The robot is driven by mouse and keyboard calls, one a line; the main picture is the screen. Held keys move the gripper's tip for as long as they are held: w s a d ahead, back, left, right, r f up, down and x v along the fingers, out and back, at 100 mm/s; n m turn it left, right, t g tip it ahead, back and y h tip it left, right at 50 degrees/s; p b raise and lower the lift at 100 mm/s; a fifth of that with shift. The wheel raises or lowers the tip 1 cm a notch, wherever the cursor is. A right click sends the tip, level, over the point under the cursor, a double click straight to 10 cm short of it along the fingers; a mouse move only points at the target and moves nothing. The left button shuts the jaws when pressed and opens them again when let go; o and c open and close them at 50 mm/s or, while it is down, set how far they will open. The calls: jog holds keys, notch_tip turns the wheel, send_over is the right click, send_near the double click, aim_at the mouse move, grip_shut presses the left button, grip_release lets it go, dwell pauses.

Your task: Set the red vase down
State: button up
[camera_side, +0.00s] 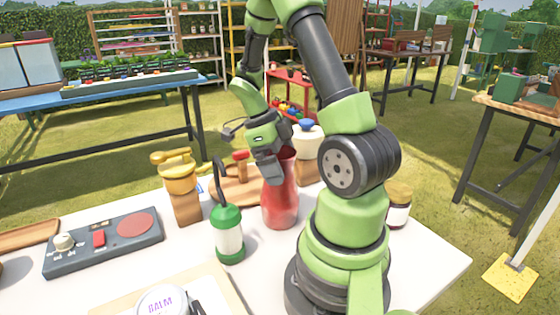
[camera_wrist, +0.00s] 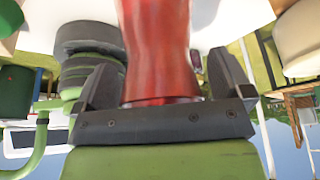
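The red vase (camera_side: 280,198) is upright at the middle of the white table, and its base appears to rest on the tabletop. My gripper (camera_side: 270,172) is at its neck, which it partly hides in the side view. In the wrist view the vase (camera_wrist: 158,50) lies between the two fingers of my gripper (camera_wrist: 165,80). The fingers are apart, one on each side of the vase. A narrow gap shows between the vase and the right finger; contact at the left finger is unclear.
A green and white lantern (camera_side: 229,235) stands close in front of the vase. A wooden grinder (camera_side: 182,190) is to the left, with a dark control box (camera_side: 105,243) beyond it. A round wooden board (camera_side: 235,190) lies behind. A jar (camera_side: 398,207) stands to the right.

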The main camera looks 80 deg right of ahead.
jog(key=shift+r, duration=0.1)
jog(key=v, duration=1.1)
jog(key=s+a+r+n+t, duration=0.1)
jog(key=a+n+t, duration=0.3)
jog(key=n, duration=0.6)
jog(key=s+a+r+n+t+y, duration=0.1)
jog(key=a+r+n+t, duration=0.2)
jog(key=a+n, duration=0.6)
jog(key=s+a+r+n+t+y, duration=0.1)
jog(key=a+n, duration=0.5)
jog(key=n, duration=0.7)
notch_tip(320, 180, up, 2)
jog(key=s+t, duration=0.1)
jog(key=t, duration=0.2)
jog(key=shift+a+r+t, duration=0.2)
jog(key=shift+a+t, duration=0.1)
jog(key=shift+a, duration=0.1)
